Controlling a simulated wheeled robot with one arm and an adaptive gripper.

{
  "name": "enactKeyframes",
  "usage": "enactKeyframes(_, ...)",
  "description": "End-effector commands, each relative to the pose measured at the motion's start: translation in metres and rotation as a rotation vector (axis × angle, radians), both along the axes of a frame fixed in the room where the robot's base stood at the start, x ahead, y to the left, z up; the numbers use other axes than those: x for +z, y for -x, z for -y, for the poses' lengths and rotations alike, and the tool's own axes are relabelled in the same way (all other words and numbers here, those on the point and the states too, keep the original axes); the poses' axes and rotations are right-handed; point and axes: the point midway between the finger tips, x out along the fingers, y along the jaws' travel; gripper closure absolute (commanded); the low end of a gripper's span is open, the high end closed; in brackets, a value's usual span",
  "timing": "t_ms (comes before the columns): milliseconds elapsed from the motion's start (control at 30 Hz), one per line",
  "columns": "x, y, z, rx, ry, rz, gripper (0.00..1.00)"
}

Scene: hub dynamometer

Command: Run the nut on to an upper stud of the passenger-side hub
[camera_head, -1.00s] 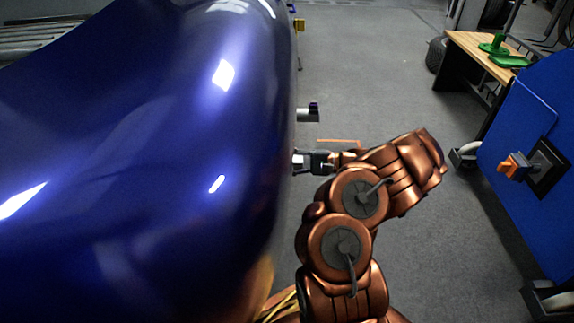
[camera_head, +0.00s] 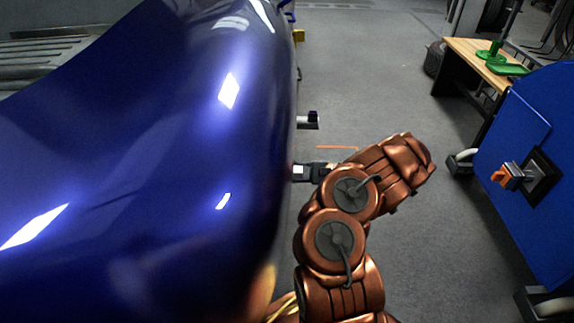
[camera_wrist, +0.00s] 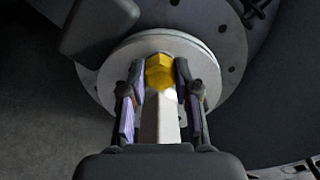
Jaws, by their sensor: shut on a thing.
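In the wrist view a gold hexagonal nut (camera_wrist: 159,72) sits between the tips of my gripper (camera_wrist: 161,80). The two fingers touch or nearly touch its sides, and my gripper is shut on it. A pale bar (camera_wrist: 160,118) runs from my palm side towards the nut. Behind the nut is the hub's round, light grey disc (camera_wrist: 115,72). I cannot tell whether the nut is on a stud; its far side and the studs behind it are hidden.
A dark rounded block (camera_wrist: 98,27) stands at the disc's upper left in the wrist view.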

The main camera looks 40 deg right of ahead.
Motion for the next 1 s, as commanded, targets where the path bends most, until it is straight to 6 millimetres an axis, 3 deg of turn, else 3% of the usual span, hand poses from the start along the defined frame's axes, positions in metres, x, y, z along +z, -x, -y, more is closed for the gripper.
enactKeyframes(700, 0.0034, 0.0012, -0.0018, 0.005, -0.432, -0.578, 1.0)
enactKeyframes(1000, -0.0016, 0.0009, -0.0028, 0.007, -0.486, -0.648, 1.0)
